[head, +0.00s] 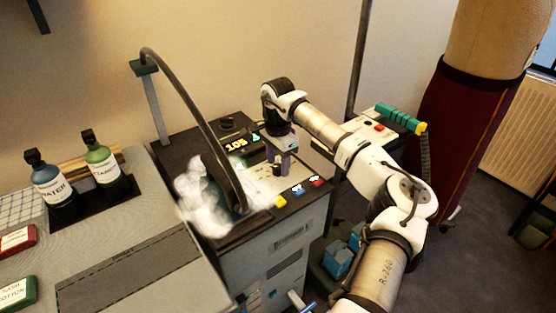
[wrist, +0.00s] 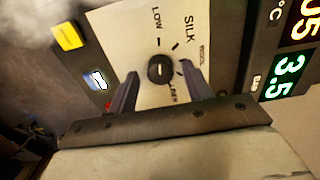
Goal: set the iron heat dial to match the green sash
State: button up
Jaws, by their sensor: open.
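The heat dial (wrist: 161,69) is a small round black knob with a pale mark on a cream plate, in the wrist view. LOW and SILK are readable around it; another label near the fingers is partly hidden. I cannot tell exactly which setting the mark points to. My gripper (wrist: 159,72) is open, its fingers on either side of the dial; contact is unclear. A green card (head: 17,292) reading "SASH COTTON" lies at far left.
The iron (head: 222,187) stands in white steam (head: 190,195) beside my gripper, with an arched hose (head: 185,85) above. Yellow (head: 280,201), blue and red buttons line the station's front. The display (head: 236,146) reads about 105. Bottles (head: 50,182) stand left.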

jog(key=shift+f, duration=0.25)
jog(key=c, duration=1)
jog(key=shift+o, duration=0.2)
